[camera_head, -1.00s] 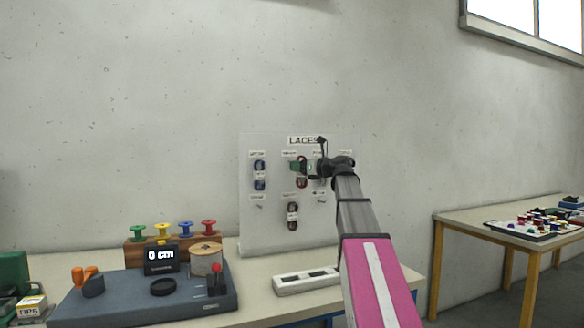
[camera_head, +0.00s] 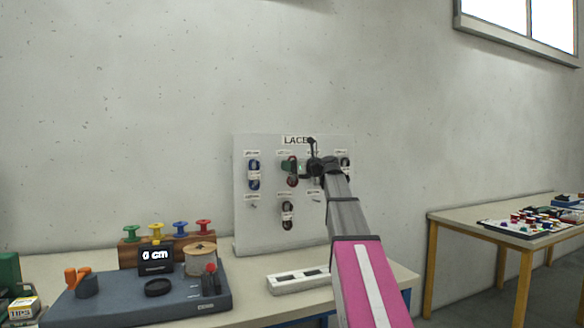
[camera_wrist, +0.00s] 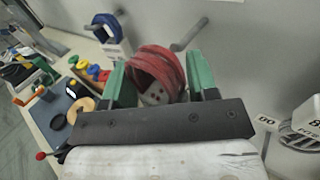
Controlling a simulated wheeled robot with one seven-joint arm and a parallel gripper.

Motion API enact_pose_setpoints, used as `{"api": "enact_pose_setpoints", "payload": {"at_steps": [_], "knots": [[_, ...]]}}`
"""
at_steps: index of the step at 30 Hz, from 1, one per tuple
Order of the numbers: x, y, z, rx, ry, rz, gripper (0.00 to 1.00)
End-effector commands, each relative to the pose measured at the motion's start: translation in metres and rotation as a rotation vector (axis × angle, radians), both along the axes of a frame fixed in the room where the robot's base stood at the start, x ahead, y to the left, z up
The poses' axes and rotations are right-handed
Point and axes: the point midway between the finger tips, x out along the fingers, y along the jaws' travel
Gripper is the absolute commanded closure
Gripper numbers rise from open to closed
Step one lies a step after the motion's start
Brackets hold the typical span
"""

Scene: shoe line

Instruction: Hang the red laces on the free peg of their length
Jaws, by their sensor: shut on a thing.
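The bundle of red laces (camera_wrist: 158,68) is held between the green fingers of my gripper (camera_wrist: 160,88) in the wrist view. In the head view, the red laces (camera_head: 292,180) show beside my gripper (camera_head: 300,168), in front of the white LACES board (camera_head: 242,225). A bare metal peg (camera_wrist: 189,34) sticks out just beyond the red laces in the wrist view. A bare peg (camera_head: 253,205) also shows at the board's lower left. I cannot read the length labels. My arm hides part of the board's right side.
Blue laces (camera_head: 254,174) hang at the board's upper left, and a dark bundle (camera_head: 287,216) hangs low in the middle. More dark laces (camera_head: 345,166) hang at the upper right. A white tray (camera_head: 300,281) and a grey device (camera_head: 130,303) lie on the bench.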

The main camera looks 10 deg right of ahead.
Motion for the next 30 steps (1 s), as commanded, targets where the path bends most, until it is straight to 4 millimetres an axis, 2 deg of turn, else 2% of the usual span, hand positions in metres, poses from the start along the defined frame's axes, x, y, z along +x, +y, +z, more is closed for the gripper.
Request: {"api": "enact_pose_setpoints", "payload": {"at_steps": [30], "knots": [[0.051, 0.011, -0.008, 0.000, 0.001, 0.004, 0.73]]}}
